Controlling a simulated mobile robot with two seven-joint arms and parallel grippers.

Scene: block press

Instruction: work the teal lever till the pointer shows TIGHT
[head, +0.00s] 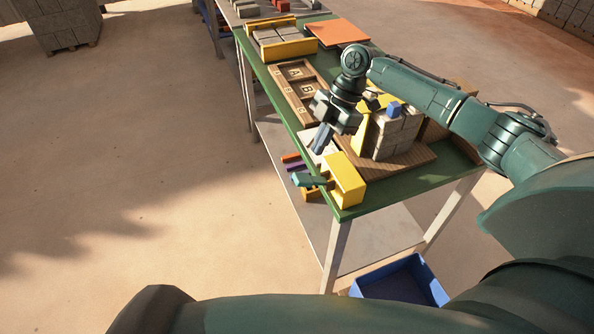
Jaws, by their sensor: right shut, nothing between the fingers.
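The teal lever (308,180) sticks out to the left from the yellow press box (346,181) at the near corner of the green table. My right gripper (321,141) is shut and empty, with its fingers pointing down above the lever and a little apart from it. The stack of grey blocks (392,136) stands on a wooden board behind the yellow box, with a small blue block (394,108) on top. I cannot make out the pointer or the word TIGHT. My left gripper is not in view.
The green table (425,184) also carries a wooden tray marked A and B (297,74), a yellow-ended holder of grey bricks (281,38) and an orange board (338,32). A blue bin (402,283) stands below the table.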

